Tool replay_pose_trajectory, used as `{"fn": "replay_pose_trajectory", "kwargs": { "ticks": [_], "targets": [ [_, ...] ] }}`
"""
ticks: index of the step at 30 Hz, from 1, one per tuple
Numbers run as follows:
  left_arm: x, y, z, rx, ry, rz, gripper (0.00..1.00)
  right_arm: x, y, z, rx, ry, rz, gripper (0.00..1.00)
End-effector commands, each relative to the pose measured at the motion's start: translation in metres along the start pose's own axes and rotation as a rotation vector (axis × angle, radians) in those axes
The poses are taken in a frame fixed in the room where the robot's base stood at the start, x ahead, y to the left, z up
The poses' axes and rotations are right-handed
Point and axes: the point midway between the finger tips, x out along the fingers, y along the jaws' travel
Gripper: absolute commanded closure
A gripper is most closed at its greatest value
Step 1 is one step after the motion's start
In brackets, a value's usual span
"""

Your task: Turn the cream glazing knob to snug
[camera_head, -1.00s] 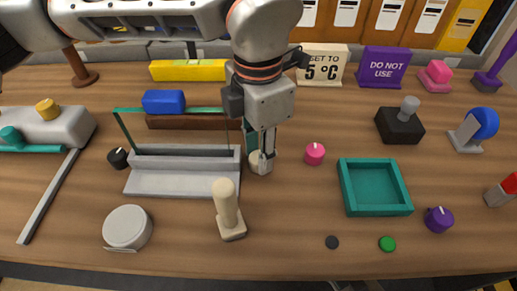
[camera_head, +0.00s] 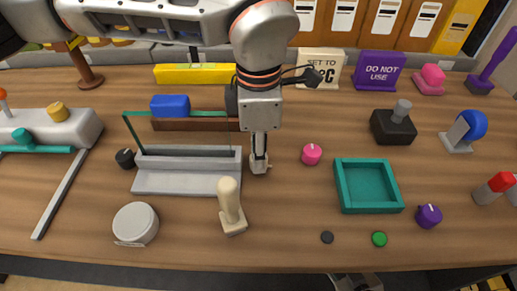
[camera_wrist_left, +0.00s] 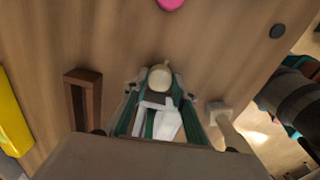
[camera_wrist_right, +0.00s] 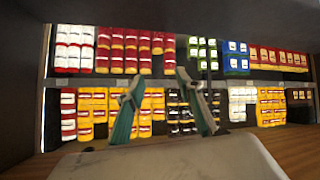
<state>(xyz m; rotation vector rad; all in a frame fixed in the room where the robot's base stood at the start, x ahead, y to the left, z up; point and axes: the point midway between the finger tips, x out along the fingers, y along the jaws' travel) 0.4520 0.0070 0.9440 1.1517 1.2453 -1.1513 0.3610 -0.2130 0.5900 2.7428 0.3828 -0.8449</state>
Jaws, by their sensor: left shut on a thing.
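The cream glazing knob (camera_head: 259,168) is on the wooden table, right of the grey glazing frame with its clear pane (camera_head: 188,172). My left gripper (camera_head: 259,160) points straight down and is shut on the knob, hiding part of it. In the left wrist view the round cream knob (camera_wrist_left: 160,78) is between the fingertips (camera_wrist_left: 158,84). The exact angle of the knob's mark is hard to read. My right gripper (camera_wrist_right: 160,85) is open and empty in its wrist view, facing shelves.
A cream-handled post (camera_head: 231,208) stands front left of the knob. A pink knob (camera_head: 311,154) and a teal tray (camera_head: 368,187) are to the right. A blue block (camera_head: 170,105) is behind the frame.

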Motion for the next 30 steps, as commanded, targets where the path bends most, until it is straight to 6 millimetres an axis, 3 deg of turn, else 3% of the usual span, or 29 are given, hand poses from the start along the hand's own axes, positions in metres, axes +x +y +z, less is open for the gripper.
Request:
{"fn": "replay_pose_trajectory", "kwargs": {
  "ticks": [18,30],
  "targets": [
    [-0.002,0.000,0.000,0.550,0.001,0.001,0.96,-0.013,-0.007,-0.009,0.022,-0.004,-0.016,0.64],
    [-0.001,0.000,0.000,0.737,0.000,0.001,0.96,-0.013,-0.007,-0.011,0.027,-0.004,-0.016,0.64]
  ]
}}
